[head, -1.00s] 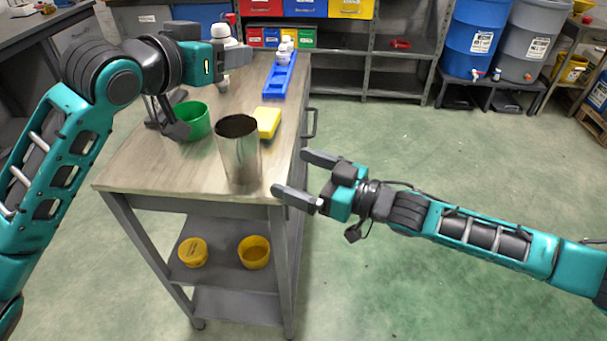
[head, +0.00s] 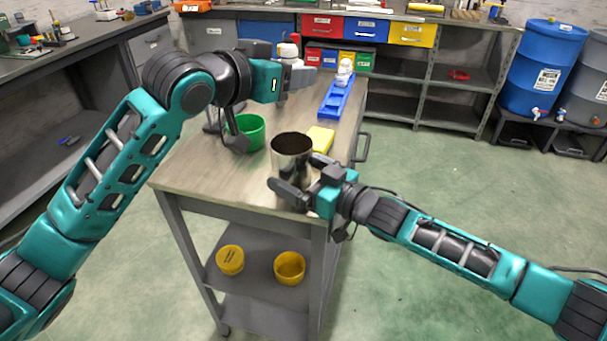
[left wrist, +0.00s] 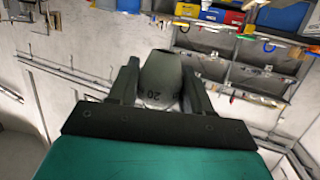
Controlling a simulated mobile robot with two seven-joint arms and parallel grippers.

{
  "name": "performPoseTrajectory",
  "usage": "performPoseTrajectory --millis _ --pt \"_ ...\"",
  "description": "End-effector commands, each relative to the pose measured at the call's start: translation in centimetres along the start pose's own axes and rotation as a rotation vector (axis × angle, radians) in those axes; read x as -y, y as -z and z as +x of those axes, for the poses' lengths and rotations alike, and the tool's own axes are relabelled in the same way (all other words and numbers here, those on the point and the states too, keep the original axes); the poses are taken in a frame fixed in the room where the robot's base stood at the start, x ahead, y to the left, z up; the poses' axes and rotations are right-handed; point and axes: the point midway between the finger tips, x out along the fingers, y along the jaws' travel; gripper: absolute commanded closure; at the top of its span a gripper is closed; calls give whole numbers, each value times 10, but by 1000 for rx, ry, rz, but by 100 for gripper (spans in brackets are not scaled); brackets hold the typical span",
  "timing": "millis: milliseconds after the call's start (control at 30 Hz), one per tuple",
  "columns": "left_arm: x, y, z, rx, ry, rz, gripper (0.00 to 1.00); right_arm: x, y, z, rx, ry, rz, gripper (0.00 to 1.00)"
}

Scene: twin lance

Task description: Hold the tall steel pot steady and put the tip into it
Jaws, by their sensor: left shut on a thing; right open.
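The tall steel pot (head: 291,154) stands upright on the cart top near its front right corner, open and dark inside. My right gripper (head: 292,172) is open at the pot's lower part. One finger lies across its near side, the other at its right; I cannot tell whether they touch it. My left gripper (head: 284,67) is higher, behind the pot and above the cart. In the left wrist view the tip (left wrist: 160,78) sits between the fingers, grey and marked 20. Its lower end is unclear.
A green bowl (head: 250,130) stands left of the pot, partly behind my left arm. A yellow block (head: 320,139) lies behind the pot. A blue tray (head: 336,98) with a white item is farther back.

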Motion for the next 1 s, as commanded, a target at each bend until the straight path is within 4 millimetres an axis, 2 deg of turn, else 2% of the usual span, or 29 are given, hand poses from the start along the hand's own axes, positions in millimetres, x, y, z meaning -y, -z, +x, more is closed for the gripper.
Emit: performPoseTrajectory --millis 100,633,1000 --pt "0 0 0 -1 0 0 92 0 0 0 0 0 0 2" --pt "0 0 0 -1 0 0 92 0 0 0 0 0 0 52" --pt "0 0 0 -1 0 0 92 0 0 0 0 0 0 52"
